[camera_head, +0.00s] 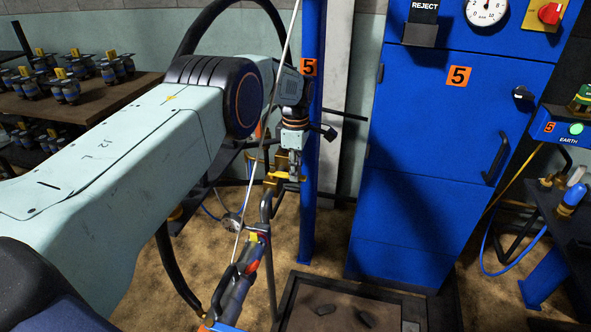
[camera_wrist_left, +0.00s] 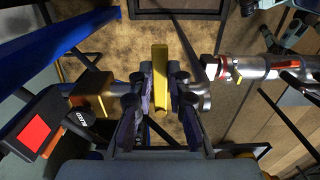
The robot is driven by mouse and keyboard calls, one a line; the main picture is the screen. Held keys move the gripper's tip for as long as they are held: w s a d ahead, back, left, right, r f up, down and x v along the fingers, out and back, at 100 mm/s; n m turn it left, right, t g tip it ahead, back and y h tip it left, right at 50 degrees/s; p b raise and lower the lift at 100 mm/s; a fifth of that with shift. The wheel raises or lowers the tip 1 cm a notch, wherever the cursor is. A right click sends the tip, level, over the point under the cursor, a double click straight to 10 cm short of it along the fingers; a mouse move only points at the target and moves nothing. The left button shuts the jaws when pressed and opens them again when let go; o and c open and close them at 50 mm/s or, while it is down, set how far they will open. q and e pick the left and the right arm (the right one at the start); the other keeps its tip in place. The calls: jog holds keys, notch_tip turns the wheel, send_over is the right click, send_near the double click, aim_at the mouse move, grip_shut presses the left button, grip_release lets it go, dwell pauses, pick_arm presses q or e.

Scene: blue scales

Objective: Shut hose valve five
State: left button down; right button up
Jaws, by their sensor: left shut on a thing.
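My left gripper (camera_head: 289,172) reaches down at a pipe beside a blue post (camera_head: 310,150) that bears an orange plate with a 5 (camera_head: 308,67). A yellow valve lever (camera_head: 272,180) shows by the fingertips. In the left wrist view the gripper's fingers (camera_wrist_left: 160,98) are closed on the yellow lever (camera_wrist_left: 160,65), which lies lengthwise between them. The pipe fitting (camera_wrist_left: 207,100) runs across behind the fingers and partly hides. A hose with metal couplings (camera_head: 240,285) hangs below the valve. My right gripper is not in view.
A blue cabinet (camera_head: 440,120) marked 5 stands right of the post, with a gauge (camera_head: 487,10) and red knob (camera_head: 550,13). A framed tray (camera_head: 340,305) lies on the floor. A wooden table (camera_head: 100,95) with fittings stands left. A red square (camera_wrist_left: 33,130) is near the wrist.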

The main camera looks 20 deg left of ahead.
pick_arm(q)
jog(key=c, duration=1.3)
grip_release()
notch_tip(320, 180, up, 12)
jog(key=shift+r, duration=0.1)
